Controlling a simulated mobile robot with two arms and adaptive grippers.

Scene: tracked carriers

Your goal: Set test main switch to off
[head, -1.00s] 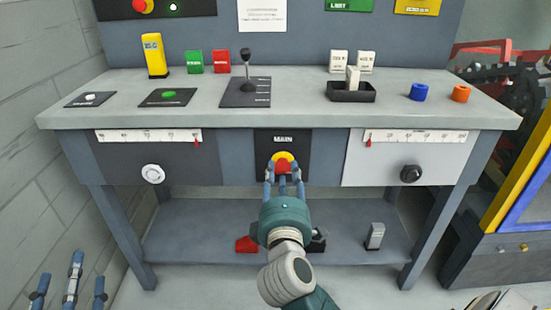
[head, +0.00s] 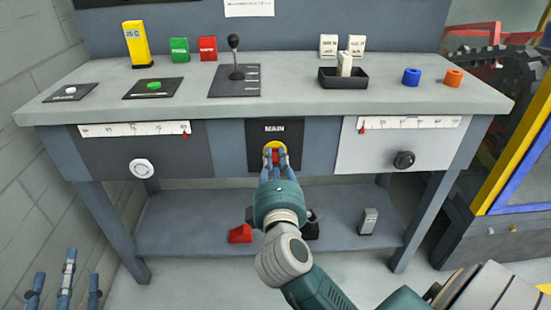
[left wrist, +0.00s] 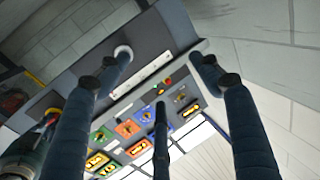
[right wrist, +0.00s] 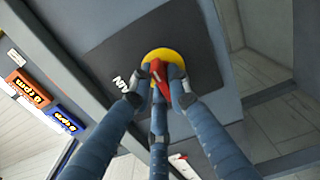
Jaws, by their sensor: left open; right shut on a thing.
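The main switch (head: 275,149) is a yellow disc with a red handle on a black plate (head: 290,130) marked MAIN, on the bench's front panel. In the right wrist view, the red handle (right wrist: 158,75) stands out from the yellow disc (right wrist: 160,55). My right gripper (head: 274,160) is shut on the red handle; its fingers partly hide the handle, so I cannot tell its exact angle. My left gripper (head: 65,275) is open and empty at the lower left, well away from the bench.
A white knob (head: 141,168) and a black knob (head: 404,160) sit on panels beside the switch. A black lever (head: 235,60) and a black tray (head: 330,78) are on the benchtop (head: 300,105). A red block (head: 241,234) lies on the lower shelf. A brick wall stands at the left.

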